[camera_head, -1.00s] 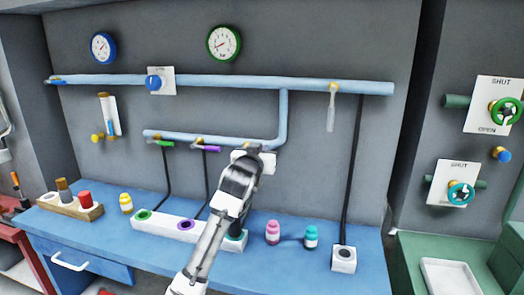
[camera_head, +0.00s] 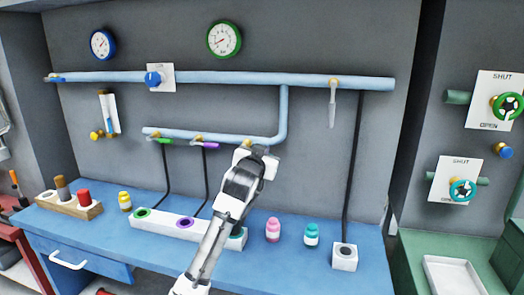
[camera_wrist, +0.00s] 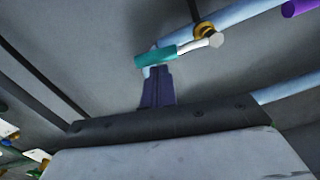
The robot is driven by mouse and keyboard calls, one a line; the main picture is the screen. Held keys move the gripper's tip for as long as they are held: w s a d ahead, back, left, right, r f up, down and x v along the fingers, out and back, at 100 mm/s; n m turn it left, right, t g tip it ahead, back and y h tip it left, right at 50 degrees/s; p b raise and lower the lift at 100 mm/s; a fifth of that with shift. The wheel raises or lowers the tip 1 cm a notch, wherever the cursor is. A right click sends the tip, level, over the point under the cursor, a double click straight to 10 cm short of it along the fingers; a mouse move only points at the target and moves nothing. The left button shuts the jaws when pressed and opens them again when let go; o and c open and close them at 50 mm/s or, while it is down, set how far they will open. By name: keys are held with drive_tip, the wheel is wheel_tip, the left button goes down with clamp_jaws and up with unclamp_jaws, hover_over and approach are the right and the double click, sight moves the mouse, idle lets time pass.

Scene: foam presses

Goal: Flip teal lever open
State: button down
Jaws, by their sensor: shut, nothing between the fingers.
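The teal lever (camera_wrist: 158,55) shows in the wrist view as a teal grip on a pale stem, beside a brass collar (camera_wrist: 205,30) on the light blue pipe (camera_wrist: 245,14). The lever lies nearly level in that view, tilted slightly. My gripper (camera_wrist: 156,72) is shut and empty, with its fingers right at the teal grip. I cannot tell whether they touch it. In the head view my arm hides the lever, and my gripper (camera_head: 258,150) is at the right end of the lower pipe (camera_head: 215,139).
A green lever (camera_head: 160,141) and a purple lever (camera_head: 207,146) hang from the same pipe to the left. A grey lever (camera_head: 332,105) hangs at the right. Pink (camera_head: 273,230) and teal (camera_head: 311,235) bottles stand on the blue bench (camera_head: 300,270) below.

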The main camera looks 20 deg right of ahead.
wheel_tip(320, 180, down, 6)
drive_tip(key=w+a+m+b, duration=0.1)
drive_tip(key=a+m+b, duration=0.1)
drive_tip(key=m+b, duration=0.4)
drive_tip(key=m, duration=0.3)
drive_tip(key=shift+w+f, duration=0.2)
drive_tip(key=shift+w+a+t, duration=0.1)
drive_tip(key=shift+t, duration=0.2)
idle(0.3)
